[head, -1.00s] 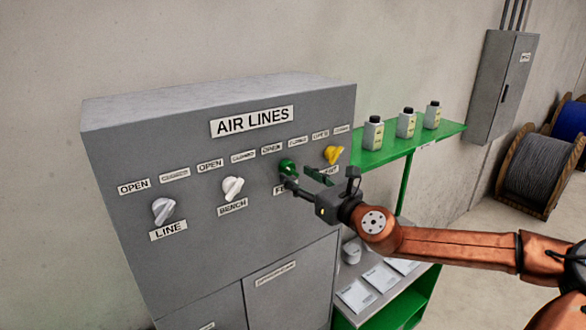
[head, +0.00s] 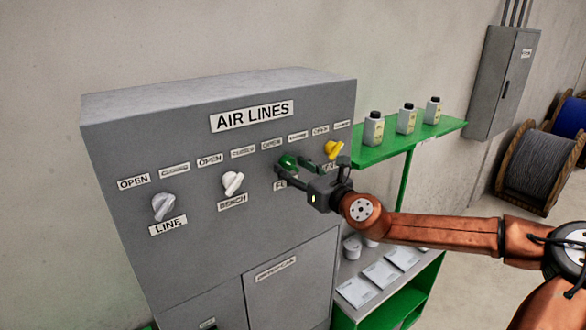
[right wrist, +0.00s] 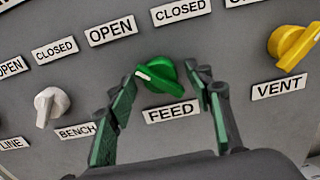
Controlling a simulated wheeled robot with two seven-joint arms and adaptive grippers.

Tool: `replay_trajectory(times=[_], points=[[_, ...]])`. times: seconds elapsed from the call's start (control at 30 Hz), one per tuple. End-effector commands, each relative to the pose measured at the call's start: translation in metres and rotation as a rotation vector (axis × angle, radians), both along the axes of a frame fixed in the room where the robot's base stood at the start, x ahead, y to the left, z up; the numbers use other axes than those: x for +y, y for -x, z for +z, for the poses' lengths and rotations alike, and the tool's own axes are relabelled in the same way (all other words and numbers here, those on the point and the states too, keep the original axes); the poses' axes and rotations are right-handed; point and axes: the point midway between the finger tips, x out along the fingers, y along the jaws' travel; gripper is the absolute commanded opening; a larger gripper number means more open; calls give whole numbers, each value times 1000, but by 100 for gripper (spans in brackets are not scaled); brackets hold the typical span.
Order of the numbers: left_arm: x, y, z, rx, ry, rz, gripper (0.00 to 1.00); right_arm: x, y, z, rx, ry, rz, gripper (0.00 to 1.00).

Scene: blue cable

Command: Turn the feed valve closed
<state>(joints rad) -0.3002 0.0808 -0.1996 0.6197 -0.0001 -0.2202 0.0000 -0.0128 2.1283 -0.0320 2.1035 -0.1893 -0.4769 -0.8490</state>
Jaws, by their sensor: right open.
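The feed valve is a green knob (right wrist: 160,74) above the FEED label (right wrist: 171,111) in the right wrist view. Its white mark points left, on the side of the OPEN label (right wrist: 111,29); the CLOSED label (right wrist: 181,11) is up to its right. My right gripper (right wrist: 165,80) is open, with one finger on each side of the knob. I cannot tell whether either finger touches it. In the head view the knob (head: 288,161) is partly covered by my right gripper (head: 294,169) at the panel. My left gripper is not in view.
A yellow VENT knob (head: 334,150) is close to the right of my gripper. White BENCH (head: 233,183) and LINE (head: 163,206) knobs are to the left on the grey panel (head: 130,127). A green shelf (head: 392,149) with bottles stands right of the panel.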

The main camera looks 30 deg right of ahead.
Motion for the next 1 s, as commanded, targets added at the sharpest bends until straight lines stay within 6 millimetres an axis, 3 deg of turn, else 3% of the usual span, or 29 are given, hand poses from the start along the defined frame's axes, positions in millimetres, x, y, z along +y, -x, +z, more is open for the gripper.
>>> replay_trajectory(times=[0.17,0.77,1.0], points=[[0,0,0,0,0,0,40,0,0,0,0,0,0,47],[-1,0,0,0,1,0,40,0,0,0,0,0,0,7],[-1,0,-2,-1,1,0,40,0,0,0,0,-16,-1,5]])
